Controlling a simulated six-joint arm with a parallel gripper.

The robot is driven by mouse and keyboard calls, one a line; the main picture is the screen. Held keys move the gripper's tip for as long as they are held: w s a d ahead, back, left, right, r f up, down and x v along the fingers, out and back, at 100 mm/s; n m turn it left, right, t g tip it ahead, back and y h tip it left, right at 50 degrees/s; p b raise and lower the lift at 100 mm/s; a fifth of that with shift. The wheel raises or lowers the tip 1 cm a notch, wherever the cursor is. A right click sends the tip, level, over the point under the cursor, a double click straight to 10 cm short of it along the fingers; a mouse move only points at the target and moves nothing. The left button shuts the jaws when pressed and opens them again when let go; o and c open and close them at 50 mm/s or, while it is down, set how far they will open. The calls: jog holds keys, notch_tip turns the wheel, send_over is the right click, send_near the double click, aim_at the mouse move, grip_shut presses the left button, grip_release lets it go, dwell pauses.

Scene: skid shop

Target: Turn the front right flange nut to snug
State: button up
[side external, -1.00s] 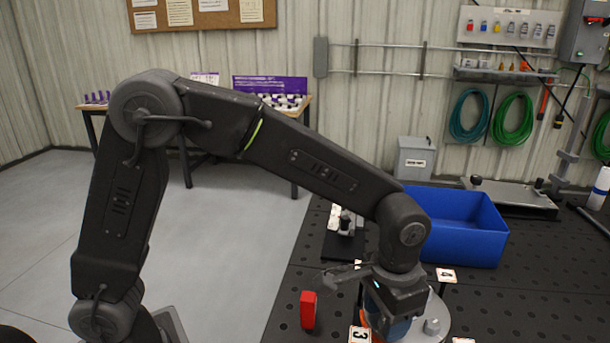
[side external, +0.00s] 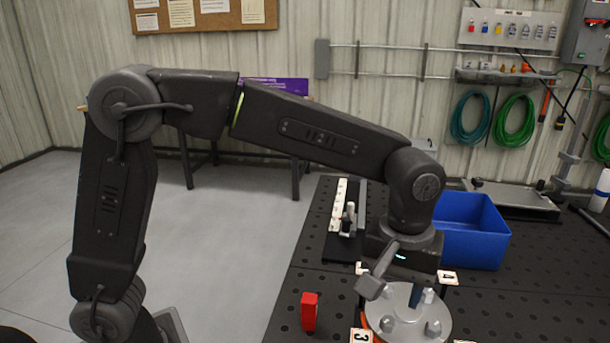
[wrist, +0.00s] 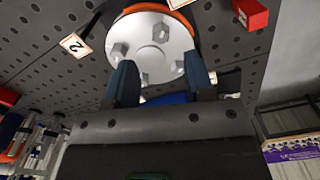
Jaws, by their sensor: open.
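A round light-grey flange (side external: 402,318) with an orange rim underneath lies on the dark perforated bench. It also shows in the wrist view (wrist: 152,42). Several hex nuts stand on it. One nut (side external: 433,328) is at its right and another (side external: 387,322) at its left in the side view. The wrist view shows a nut at the left (wrist: 119,51) and one at the right (wrist: 177,67). I cannot tell which is the front right one. My gripper (side external: 420,296) points down over the flange's far part. Its blue fingers (wrist: 159,64) are apart, with no nut visibly clamped.
A red block (side external: 310,311) stands left of the flange. Numbered cards, one marked 3 (side external: 361,336) and one marked 2 (wrist: 75,44), sit around it. A blue bin (side external: 475,232) stands behind. A black stand with a white strip (side external: 339,205) is at the back left.

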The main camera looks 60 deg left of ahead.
aim_at(388, 320)
notch_tip(388, 320, up, 7)
jog(key=m, duration=1.2)
notch_tip(388, 320, down, 13)
jog(key=shift+w+a+f, duration=0.1)
jog(key=shift+f+n, duration=0.3)
jog(key=shift+f, duration=0.05)
jog(key=shift+n, duration=1.1)
notch_tip(388, 320, up, 14)
jog(key=s+a+f+n+t, duration=0.35)
jog(key=s+a+t, duration=0.25)
jog(key=s+a, duration=1.05)
jog(key=w+a+r+g, duration=0.1)
jog(key=w+a+r, duration=0.1)
jog(key=w, duration=0.5)
jog(key=w+a+r+g, duration=0.1)
jog(key=w+a+r, duration=0.1)
jog(key=w, duration=0.6)
jog(key=shift+a+r+g, duration=0.15)
jog(key=shift+r+g, duration=0.25)
jog(key=shift+r, duration=0.45)
